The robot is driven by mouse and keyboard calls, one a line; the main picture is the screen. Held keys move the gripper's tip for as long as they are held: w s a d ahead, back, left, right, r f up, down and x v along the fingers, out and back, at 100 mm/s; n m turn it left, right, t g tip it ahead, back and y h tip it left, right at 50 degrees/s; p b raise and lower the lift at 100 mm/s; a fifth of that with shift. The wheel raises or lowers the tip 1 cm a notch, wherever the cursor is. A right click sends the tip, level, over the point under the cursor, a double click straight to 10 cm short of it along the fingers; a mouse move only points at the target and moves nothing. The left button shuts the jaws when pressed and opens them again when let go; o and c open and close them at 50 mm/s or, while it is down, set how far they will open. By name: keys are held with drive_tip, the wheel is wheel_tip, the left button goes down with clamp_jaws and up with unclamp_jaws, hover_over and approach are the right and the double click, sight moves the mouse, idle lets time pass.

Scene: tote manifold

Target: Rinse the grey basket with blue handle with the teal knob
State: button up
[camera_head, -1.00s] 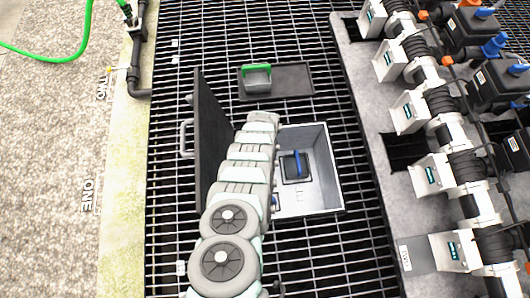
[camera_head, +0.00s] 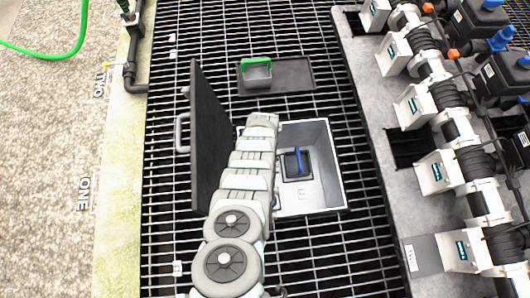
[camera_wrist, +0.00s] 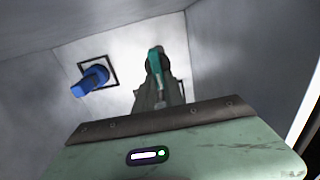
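The grey basket with blue handle (camera_head: 296,163) sits on the floor of an open grey-white box (camera_head: 322,196) set in the grating. In the wrist view its blue handle (camera_wrist: 92,78) stands over a dark square frame, left of my gripper. My gripper (camera_wrist: 157,75) reaches down inside the box; in the head view my arm hides it. A teal part, seemingly the teal knob (camera_wrist: 154,61), shows at the gripper's tip. I cannot tell whether the fingers are closed on it or only near it.
A black lid (camera_head: 210,140) stands open at the box's left side, beside my arm. A grey basket with green handle (camera_head: 256,76) stands on a dark plate (camera_head: 295,76) behind the box. Pipes and valves (camera_head: 445,125) line the right.

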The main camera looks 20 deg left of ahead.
clamp_jaws()
drive_tip(key=shift+n, duration=0.4)
drive_tip(key=n, duration=0.3)
drive_tip(key=shift+w+a+b, duration=0.15)
drive_tip(key=shift+w+b, duration=0.1)
drive_tip(key=shift+b, duration=0.05)
drive_tip(key=n, duration=0.4)
drive_tip(key=shift+w+a+f+n+b, duration=0.1)
drive_tip(key=shift+w+a+n+b, duration=0.05)
drive_tip(key=shift+a+n+b, duration=0.15)
drive_tip(key=n, duration=0.4)
drive_tip(key=shift+a+n, duration=0.3)
drive_tip(key=n, duration=0.4)
drive_tip(key=shift+a+n+b, duration=0.35)
drive_tip(key=shift+n, duration=0.05)
